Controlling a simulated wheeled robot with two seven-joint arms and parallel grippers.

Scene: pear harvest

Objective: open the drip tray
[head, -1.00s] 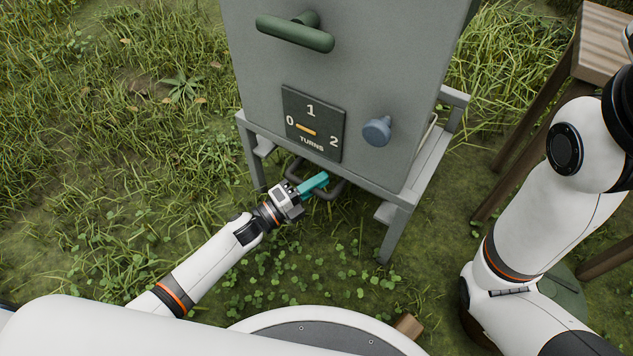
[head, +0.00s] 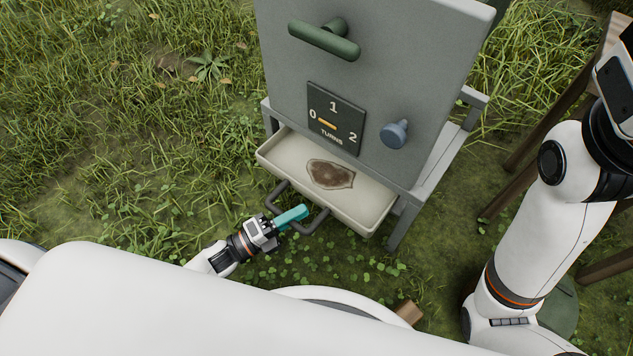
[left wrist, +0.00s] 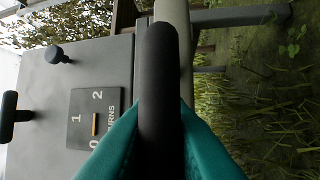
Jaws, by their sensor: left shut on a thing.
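The drip tray (head: 275,163) is a shallow cream tray with a brown stain on its floor. It sticks out toward me from under the grey cabinet (head: 390,75). Its dark handle bar (head: 316,222) is at its front. My left gripper (head: 297,216) has teal fingers and is shut on the handle bar. In the left wrist view the dark bar (left wrist: 158,95) lies between the teal fingers. My right arm is at the right of the head view, but its gripper is out of view.
The cabinet front has a green handle (head: 324,40), a blue-grey knob (head: 394,134) and a dial plate marked 0, 1, 2 and TURNS (head: 336,118). A wooden stand (head: 540,110) is at the right. Grass lies open on the left.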

